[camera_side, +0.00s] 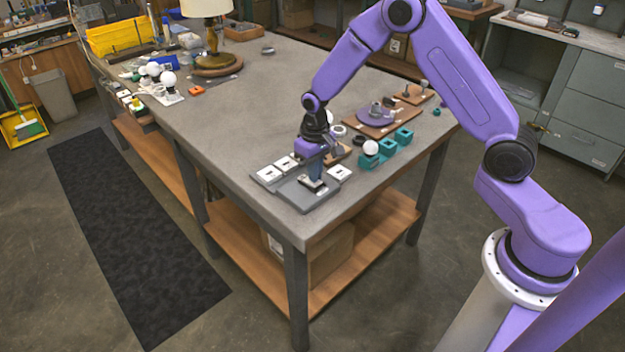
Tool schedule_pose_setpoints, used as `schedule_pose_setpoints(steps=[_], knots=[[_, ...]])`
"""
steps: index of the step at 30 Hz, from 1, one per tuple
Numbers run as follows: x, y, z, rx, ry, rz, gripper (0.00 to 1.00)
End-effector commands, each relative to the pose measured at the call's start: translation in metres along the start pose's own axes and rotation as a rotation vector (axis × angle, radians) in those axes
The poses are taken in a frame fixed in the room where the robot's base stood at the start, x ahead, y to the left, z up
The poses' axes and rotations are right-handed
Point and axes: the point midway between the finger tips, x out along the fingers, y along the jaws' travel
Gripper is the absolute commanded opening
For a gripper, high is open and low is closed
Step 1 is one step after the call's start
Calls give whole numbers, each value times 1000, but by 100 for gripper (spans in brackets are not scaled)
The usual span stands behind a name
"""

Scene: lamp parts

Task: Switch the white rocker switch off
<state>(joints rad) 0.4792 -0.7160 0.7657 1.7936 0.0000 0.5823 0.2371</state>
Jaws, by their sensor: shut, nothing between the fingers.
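Near the table's front corner lies a grey plate (297,193) with a small white switch (313,184) on it, partly hidden by my gripper. My gripper (315,177) points down right over this switch with its fingers shut and empty. I cannot tell whether the fingertips touch the switch or which way its rocker is tilted. White square pieces with dark centres sit close by: one at the left (268,174), one behind it (286,163) and one at the right (340,172).
Teal holders (388,147) with a white bulb (370,147) stand right of my gripper. Behind them is a wooden board with a purple disc (376,114). A lamp (212,30) and several white bulbs (153,69) are at the far end. The table's middle (240,110) is clear.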

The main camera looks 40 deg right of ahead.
Motion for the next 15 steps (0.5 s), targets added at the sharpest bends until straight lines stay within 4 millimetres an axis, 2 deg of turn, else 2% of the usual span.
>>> schedule_pose_setpoints(steps=[15], knots=[[7,0,0,0,0,0,0]])
